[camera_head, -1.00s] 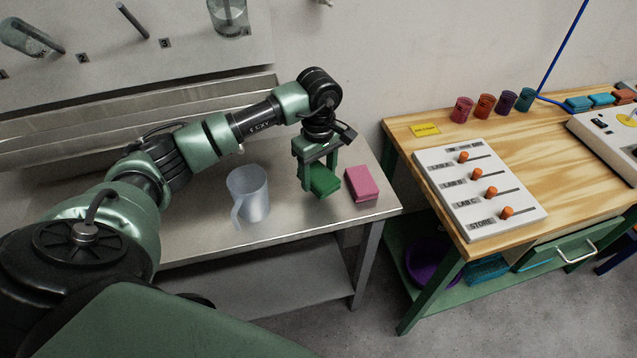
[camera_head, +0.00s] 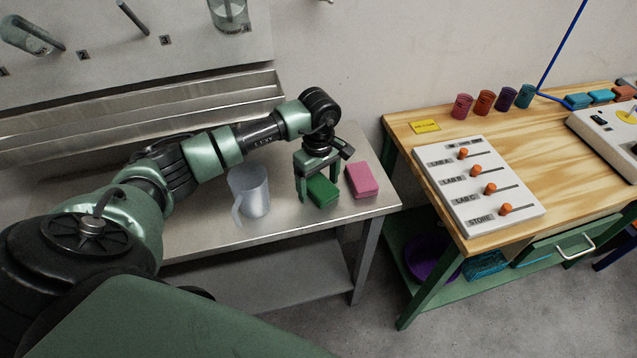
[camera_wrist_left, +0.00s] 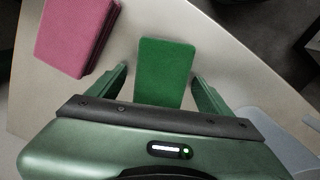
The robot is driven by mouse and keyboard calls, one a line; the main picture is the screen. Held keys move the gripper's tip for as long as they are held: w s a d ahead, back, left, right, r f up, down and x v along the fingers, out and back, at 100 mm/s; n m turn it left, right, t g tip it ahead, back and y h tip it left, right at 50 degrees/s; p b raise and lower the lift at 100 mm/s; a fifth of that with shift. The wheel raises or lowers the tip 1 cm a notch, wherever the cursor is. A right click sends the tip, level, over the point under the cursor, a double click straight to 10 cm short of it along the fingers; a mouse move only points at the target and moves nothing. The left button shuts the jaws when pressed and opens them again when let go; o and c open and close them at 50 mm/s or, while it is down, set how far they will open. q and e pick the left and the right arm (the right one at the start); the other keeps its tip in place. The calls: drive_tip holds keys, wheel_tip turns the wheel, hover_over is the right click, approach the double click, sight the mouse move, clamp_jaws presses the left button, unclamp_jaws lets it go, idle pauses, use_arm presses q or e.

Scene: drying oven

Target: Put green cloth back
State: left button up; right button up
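The green cloth (camera_head: 323,191) is a small folded block lying on the metal table, left of a pink cloth (camera_head: 361,180). My left gripper (camera_head: 313,197) is just above the table at the green cloth. In the left wrist view the green cloth (camera_wrist_left: 165,72) lies ahead of and partly between the two fingers, with a gap on each side. The left gripper is open and empty. The pink cloth (camera_wrist_left: 75,35) also shows in the wrist view, apart from the fingers. My right gripper is not in view.
A clear plastic jug (camera_head: 252,192) stands left of the gripper on the metal table (camera_head: 290,225). A wooden bench (camera_head: 560,150) at right holds a slider panel (camera_head: 478,185), several coloured cups and folded cloths at the back. The metal table's right front corner is bare.

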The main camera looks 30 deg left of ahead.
sight(318, 183)
use_arm(q)
drive_tip(key=shift+r, duration=0.15)
wheel_tip(318, 183, up, 12)
drive_tip(key=b, duration=0.3)
idle(0.4)
